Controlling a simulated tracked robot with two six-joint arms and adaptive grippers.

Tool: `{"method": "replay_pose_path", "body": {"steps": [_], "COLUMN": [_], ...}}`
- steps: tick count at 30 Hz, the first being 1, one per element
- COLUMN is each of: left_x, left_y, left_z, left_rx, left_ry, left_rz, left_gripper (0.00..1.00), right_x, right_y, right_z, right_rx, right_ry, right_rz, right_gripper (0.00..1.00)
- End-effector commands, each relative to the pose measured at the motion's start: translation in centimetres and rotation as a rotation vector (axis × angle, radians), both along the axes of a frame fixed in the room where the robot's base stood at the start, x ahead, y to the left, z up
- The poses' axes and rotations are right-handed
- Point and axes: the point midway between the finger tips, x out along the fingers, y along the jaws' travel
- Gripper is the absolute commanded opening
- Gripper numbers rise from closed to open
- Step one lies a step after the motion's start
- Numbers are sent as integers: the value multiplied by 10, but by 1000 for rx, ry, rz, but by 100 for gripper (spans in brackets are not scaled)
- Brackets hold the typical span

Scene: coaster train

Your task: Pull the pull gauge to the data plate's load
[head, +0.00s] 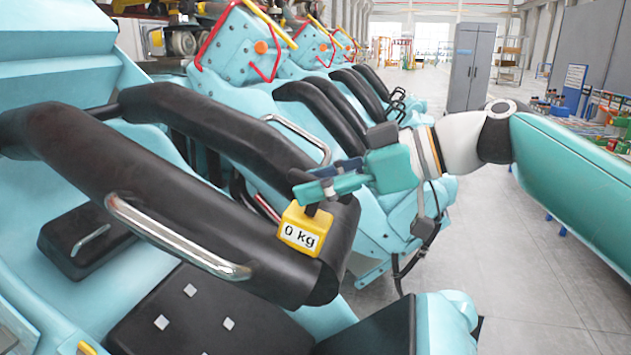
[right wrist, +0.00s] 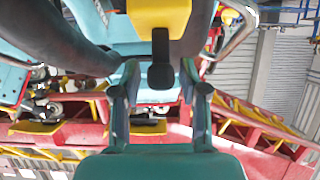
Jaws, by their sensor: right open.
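The yellow pull gauge (head: 300,232) hangs at the end of a black padded restraint bar (head: 190,190) in the head view, and its display reads 0 kg. My right gripper (head: 307,182) is open just above the gauge. In the right wrist view, the gauge's yellow body (right wrist: 160,14) is at the top, and its black handle (right wrist: 160,62) lies between the spread fingers of my right gripper (right wrist: 160,72), with a gap on each side. I cannot make out a data plate. My left gripper is not in view.
Turquoise coaster seats with more black restraints stand behind, and a silver grab handle (head: 175,240) runs along the near bar. A grey cabinet (head: 470,66) stands farther back. Grey floor (head: 530,270) is open at the right. Red track beams (right wrist: 70,140) show in the wrist view.

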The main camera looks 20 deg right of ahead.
Motion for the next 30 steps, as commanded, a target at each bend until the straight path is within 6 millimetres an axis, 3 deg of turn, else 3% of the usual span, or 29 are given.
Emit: {"method": "replay_pose_path", "body": {"steps": [8,16,27,30], "left_x": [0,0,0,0], "left_y": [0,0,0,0], "left_z": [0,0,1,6], "left_rx": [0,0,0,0], "left_ry": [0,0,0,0], "left_rz": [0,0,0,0], "left_gripper": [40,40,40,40], "right_x": [1,1,1,0], "right_y": [1,0,0,-2], "right_z": [-1,0,1,9], "right_rx": [0,0,0,0], "right_ry": [0,-1,-2,-3], "right_rz": [-1,-2,-4,-4], "right_gripper": [44,0,0,0]}}
